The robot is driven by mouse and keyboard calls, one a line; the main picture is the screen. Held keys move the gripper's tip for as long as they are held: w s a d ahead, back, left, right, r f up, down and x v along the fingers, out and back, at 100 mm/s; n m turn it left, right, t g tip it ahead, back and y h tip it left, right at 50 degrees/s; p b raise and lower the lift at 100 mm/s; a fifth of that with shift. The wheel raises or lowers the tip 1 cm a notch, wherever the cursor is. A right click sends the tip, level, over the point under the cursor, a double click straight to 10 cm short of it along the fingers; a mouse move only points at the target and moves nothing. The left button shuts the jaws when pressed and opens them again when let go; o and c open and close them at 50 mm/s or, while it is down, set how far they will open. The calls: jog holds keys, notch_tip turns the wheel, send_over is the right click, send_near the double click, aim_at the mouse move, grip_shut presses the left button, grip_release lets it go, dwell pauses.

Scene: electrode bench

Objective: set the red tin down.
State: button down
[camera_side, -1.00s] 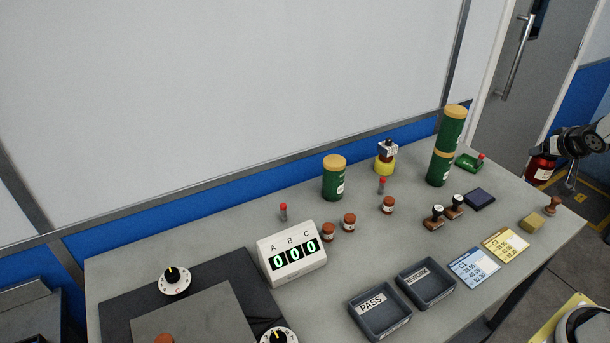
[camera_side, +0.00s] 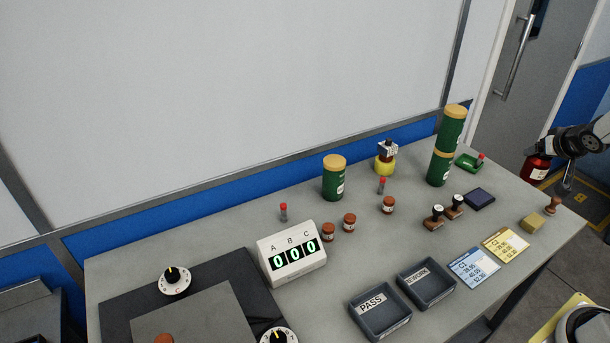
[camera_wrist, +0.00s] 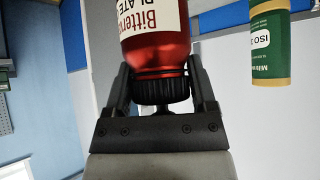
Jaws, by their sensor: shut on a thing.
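The red tin (camera_side: 537,170) is at the far right in the side view, at my gripper (camera_side: 548,155). It appears up off the bench, beyond its right back edge in the picture. In the wrist view the red tin (camera_wrist: 155,46) has a white printed label and a black ribbed cap. My gripper (camera_wrist: 160,92) is shut on it, with a finger on either side of the cap end. The far end of the tin is cut off by the top of the wrist view.
A stack of green tins (camera_side: 441,150) stands at the back right of the grey bench (camera_side: 225,235).

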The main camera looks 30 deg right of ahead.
jog(key=w+a+n+t+y, duration=0.1)
jog(key=w+a+n+y, duration=0.1)
jog(key=a, duration=0.9)
jog(key=w+a+n+y, duration=0.1)
jog(key=a+n+y, duration=0.3)
jog(key=a, duration=0.7)
jog(key=n, duration=0.2)
jog(key=shift+w+a+n+t, duration=0.3)
jog(key=shift+w+t, duration=0.1)
jog(key=shift+r, duration=0.1)
jog(key=w+d+f, duration=0.3)
jog(key=w+f, duration=0.6)
jog(key=w, duration=0.4)
jog(key=shift+f, duration=0.15)
jog(key=shift+d, duration=0.1)
